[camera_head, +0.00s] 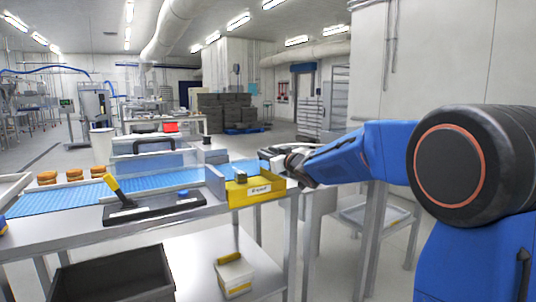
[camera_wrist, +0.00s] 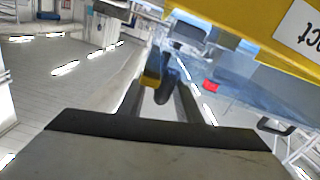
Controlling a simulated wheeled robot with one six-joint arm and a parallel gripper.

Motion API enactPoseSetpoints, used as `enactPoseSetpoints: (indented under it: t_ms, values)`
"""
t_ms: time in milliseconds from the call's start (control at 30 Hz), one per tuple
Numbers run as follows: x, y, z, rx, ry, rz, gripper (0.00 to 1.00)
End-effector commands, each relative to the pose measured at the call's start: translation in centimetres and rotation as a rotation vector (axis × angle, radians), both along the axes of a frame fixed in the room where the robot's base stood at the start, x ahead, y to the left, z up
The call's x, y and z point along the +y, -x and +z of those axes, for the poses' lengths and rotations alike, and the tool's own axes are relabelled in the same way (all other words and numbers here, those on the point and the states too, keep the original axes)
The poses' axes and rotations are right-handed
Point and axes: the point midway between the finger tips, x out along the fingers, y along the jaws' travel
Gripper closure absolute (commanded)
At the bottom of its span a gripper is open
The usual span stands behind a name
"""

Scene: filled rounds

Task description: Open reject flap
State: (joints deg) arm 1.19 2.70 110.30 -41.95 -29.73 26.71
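The reject flap (camera_head: 249,192) is a yellow panel with a white label, at the right end of the blue conveyor in the head view. It stands upright across the belt's end. A small yellow-and-dark piece shows near the middle there. The fingertips are not clear enough to tell their opening.

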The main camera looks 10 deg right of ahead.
Motion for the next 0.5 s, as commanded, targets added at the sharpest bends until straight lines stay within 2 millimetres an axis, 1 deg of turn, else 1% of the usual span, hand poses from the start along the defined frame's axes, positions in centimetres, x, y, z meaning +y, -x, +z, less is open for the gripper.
enactPoseSetpoints:
  t_ms: [100,333,367,400,467,500]
  values:
    - [0.13,-0.37,-0.01,0.000,0.000,0.000,0.69]
    - [0.12,-0.40,-0.02,0.000,0.000,0.000,0.69]
    - [0.12,-0.40,-0.02,0.000,0.000,0.000,0.71]
    - [0.12,-0.40,-0.02,0.000,0.000,0.000,0.81]
    - [0.11,-0.39,-0.02,0.000,0.000,0.000,0.95]
    - [0.11,-0.40,-0.02,0.000,0.000,0.000,1.00]
